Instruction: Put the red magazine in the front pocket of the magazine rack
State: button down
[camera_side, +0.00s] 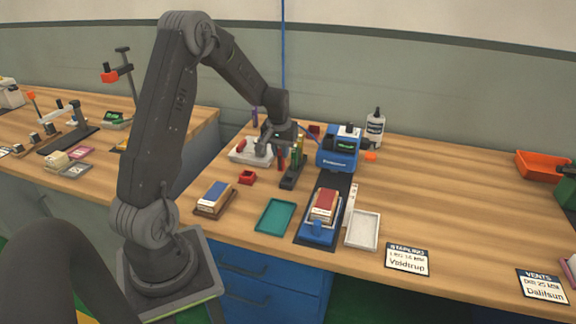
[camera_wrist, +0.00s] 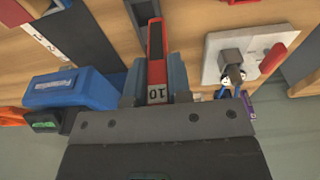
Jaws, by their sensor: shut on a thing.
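The red magazine (camera_wrist: 156,45) is a narrow red bar with a white end marked "10" in the wrist view. My gripper (camera_wrist: 155,72) is shut on it, one finger on each side. In the side view my gripper (camera_side: 279,147) points down over the bench, and a red piece (camera_side: 281,161) shows below it. A dark upright stand (camera_side: 292,177), which looks like the magazine rack, is just right of and below the gripper. A green-topped piece stands at it. The arm and gripper partly hide this area, so I cannot tell whether the magazine touches the rack.
A blue machine (camera_side: 338,148) stands close on the right, with a white bottle (camera_side: 375,129) behind. A white plate with a red handle (camera_wrist: 215,55) lies on the other side.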

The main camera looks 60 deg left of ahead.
jog(key=shift+w+d+f, duration=0.15)
jog(key=shift+w+f, duration=0.15)
jog(key=shift+f, duration=0.55)
jog(key=shift+w+d+f, duration=0.15)
jog(key=shift+w+f, duration=0.15)
jog(key=shift+f, duration=0.6)
jog(key=shift+w+d+f, duration=0.15)
jog(key=shift+w+f, duration=0.15)
jog(key=shift+f, duration=0.55)
jog(key=shift+f, duration=0.1)
jog(key=c, duration=1.1)
grip_release()
jog(key=shift+o, duration=0.2)
